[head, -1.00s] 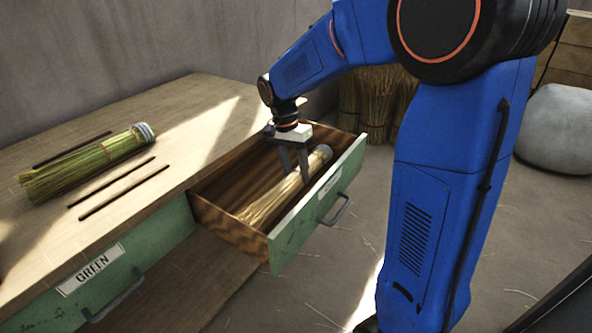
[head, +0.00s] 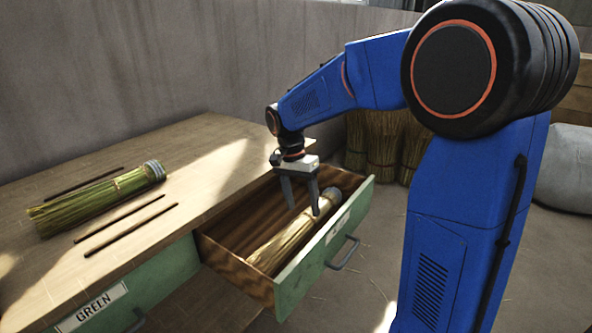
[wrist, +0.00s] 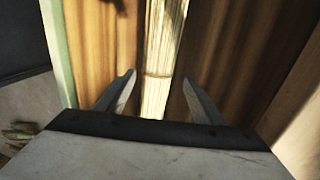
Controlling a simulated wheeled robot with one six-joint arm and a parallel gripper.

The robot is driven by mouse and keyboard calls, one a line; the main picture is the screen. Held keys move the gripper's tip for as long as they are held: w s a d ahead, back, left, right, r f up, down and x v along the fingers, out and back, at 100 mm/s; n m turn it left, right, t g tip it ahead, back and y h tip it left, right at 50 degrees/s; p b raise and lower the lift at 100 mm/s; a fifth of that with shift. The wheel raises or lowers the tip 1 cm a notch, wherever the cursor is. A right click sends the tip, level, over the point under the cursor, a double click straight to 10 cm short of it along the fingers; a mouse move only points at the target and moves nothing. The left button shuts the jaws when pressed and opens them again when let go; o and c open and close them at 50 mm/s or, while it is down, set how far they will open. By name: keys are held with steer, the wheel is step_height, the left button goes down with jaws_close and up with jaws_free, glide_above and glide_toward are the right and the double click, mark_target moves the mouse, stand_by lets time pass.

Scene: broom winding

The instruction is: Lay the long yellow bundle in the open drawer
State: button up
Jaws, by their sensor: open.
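The long yellow bundle (head: 279,239) lies lengthwise on the bottom of the open drawer (head: 309,265), its grey-capped end toward the back right. It also shows in the wrist view (wrist: 159,50) as a pale straw strip with a thin band across it. My gripper (head: 303,210) is open and empty just above the bundle. In the wrist view, its two fingers (wrist: 158,82) stand on either side of the bundle, with clear gaps to it.
A green bundle (head: 95,201) and several dark rods (head: 125,225) lie on the wooden bench top (head: 205,145) at left. A closed drawer labelled GREEN (head: 95,305) is at front left. Straw bundles (head: 385,145) stand behind my arm.

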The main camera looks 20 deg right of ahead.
step_height(320, 180, up, 14)
steer(key=w+a, duration=0.1)
steer(key=w, duration=0.1)
steer(key=shift+a, duration=0.4)
steer(key=shift+w+f, duration=0.1)
steer(key=s+d+n+t, duration=0.1)
steer(key=s+n, duration=0.1)
steer(key=s, duration=0.3)
steer(key=s+d+f+n+t, duration=0.1)
steer(key=s+d, duration=0.1)
steer(key=s, duration=0.4)
steer(key=s+d+f+n+t+y, duration=0.1)
steer(key=s+n, duration=0.1)
steer(key=s, duration=0.3)
steer(key=shift+s+d+n, duration=0.15)
steer(key=shift+d+n, duration=0.15)
steer(key=shift+d, duration=0.05)
steer(key=s+d+f+n+t, duration=0.1)
steer(key=s+f+n+t, duration=0.2)
steer(key=s+f+n, duration=0.2)
steer(key=s+f, duration=0.3)
steer(key=s, duration=0.4)
steer(key=shift+s+d+f+t, duration=0.2)
steer(key=shift+s+d+t, duration=0.1)
steer(key=shift+d, duration=0.1)
